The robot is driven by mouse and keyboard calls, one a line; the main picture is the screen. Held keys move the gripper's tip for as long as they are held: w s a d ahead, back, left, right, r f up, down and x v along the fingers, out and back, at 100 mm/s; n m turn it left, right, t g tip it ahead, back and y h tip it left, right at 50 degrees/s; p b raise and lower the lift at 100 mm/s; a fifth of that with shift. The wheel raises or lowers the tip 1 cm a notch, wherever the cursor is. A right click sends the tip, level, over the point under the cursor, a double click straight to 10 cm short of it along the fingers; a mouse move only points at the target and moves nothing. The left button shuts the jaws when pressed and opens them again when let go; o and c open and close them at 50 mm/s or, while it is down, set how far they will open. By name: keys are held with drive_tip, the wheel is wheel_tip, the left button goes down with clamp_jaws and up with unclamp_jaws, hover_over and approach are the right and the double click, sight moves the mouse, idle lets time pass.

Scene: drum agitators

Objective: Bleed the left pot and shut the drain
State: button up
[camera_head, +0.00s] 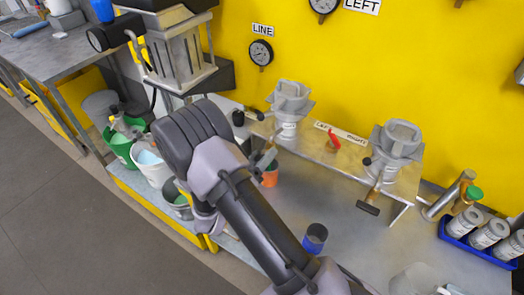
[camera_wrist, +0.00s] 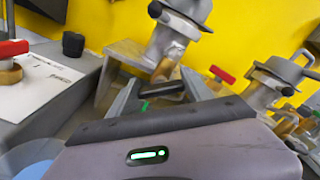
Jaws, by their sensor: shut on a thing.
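The left pot (camera_head: 288,110), a grey metal body with a clamped lid, stands on a raised bench shelf; it also shows in the wrist view (camera_wrist: 175,35). My gripper (camera_head: 264,160) is below its front. In the wrist view my gripper (camera_wrist: 162,92) has its fingers on either side of a black handle (camera_wrist: 160,88) under the left pot and is shut on it. This looks like the drain handle; its exact angle is hard to tell. An orange cup (camera_head: 270,176) stands below the left pot, partly hidden by my arm. A red lever (camera_head: 333,138) sits between the pots.
The right pot (camera_head: 398,142) has a black drain handle (camera_head: 368,207) sticking out forward. A dark blue cup (camera_head: 315,238) stands on the bench right of my arm. A blue tray (camera_head: 470,245) holds several canisters. Buckets (camera_head: 150,165) stand at left. The LINE gauge (camera_head: 261,53) hangs behind.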

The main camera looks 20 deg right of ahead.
drive_tip(key=n+p, duration=0.2)
drive_tip(key=n, duration=0.3)
drive_tip(key=shift+f+p, duration=0.1)
drive_tip(key=shift+p, duration=0.3)
drive_tip(key=shift+n, duration=0.4)
drive_tip(key=o, duration=1.4)
drive_tip(key=shift+c, duration=0.2)
drive_tip(key=p+v, duration=0.2)
drive_tip(key=v, duration=1.5)
drive_tip(key=shift+s+a+p, duration=0.15)
drive_tip(key=shift+a+p, duration=0.05)
drive_tip(key=shift+p, duration=0.1)
drive_tip(key=shift+f, duration=0.1)
